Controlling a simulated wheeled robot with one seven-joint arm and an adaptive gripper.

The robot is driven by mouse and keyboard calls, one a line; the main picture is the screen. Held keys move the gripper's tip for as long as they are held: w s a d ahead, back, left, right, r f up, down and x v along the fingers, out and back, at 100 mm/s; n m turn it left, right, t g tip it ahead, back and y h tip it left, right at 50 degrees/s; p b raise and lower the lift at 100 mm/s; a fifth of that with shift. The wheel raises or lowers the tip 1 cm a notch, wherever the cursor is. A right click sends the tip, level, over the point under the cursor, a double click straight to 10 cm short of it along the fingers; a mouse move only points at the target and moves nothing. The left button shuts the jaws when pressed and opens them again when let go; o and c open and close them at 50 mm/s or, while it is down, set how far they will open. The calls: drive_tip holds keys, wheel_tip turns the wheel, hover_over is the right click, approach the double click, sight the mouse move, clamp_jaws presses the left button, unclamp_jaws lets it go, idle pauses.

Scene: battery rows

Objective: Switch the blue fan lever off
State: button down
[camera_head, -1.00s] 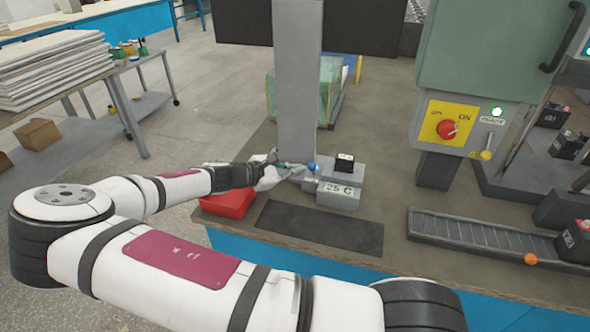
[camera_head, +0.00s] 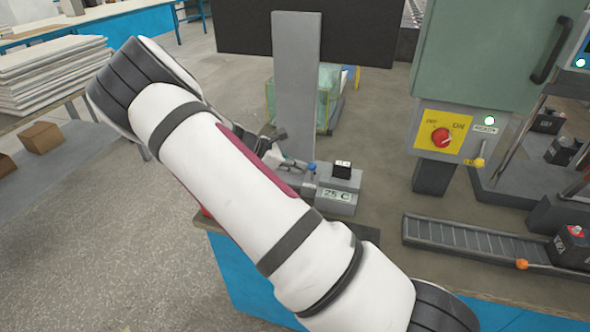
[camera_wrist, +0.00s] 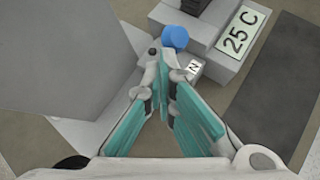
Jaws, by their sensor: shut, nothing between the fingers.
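The blue fan lever's round blue knob (camera_head: 311,167) shows at the side of a small grey box (camera_head: 338,202) marked "25 C". In the wrist view, the blue knob (camera_wrist: 175,37) is just beyond my fingertips, and its stem is mostly hidden. A small white label (camera_wrist: 193,69) with a partly visible "N" lies beside the fingers. My gripper (camera_head: 302,166) is shut and empty, with its teal-padded fingers converging (camera_wrist: 162,56) close to the knob. I cannot tell whether they touch it. My forearm covers part of the bench in the head view.
A tall grey post (camera_head: 296,90) stands directly behind the gripper. A green cabinet with a yellow panel (camera_head: 443,134), red knob and yellow lever stands at right. A roller conveyor (camera_head: 470,238) with an orange knob lies at front right. A dark mat (camera_wrist: 268,90) lies beside the box.

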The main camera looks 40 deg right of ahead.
drive_tip(key=shift+w+d+r+n+g+y+b, duration=0.1)
drive_tip(key=shift+w+d+n+g+y+b, duration=0.3)
drive_tip(key=shift+d+g+y+b, duration=0.35)
drive_tip(key=shift+w+d+r+n+g+y+b, duration=0.1)
drive_tip(key=shift+w+d+n+g+y+b, duration=0.35)
drive_tip(key=shift+y, duration=0.5)
drive_tip(key=shift+w+d, duration=0.15)
drive_tip(key=shift+r, duration=0.75)
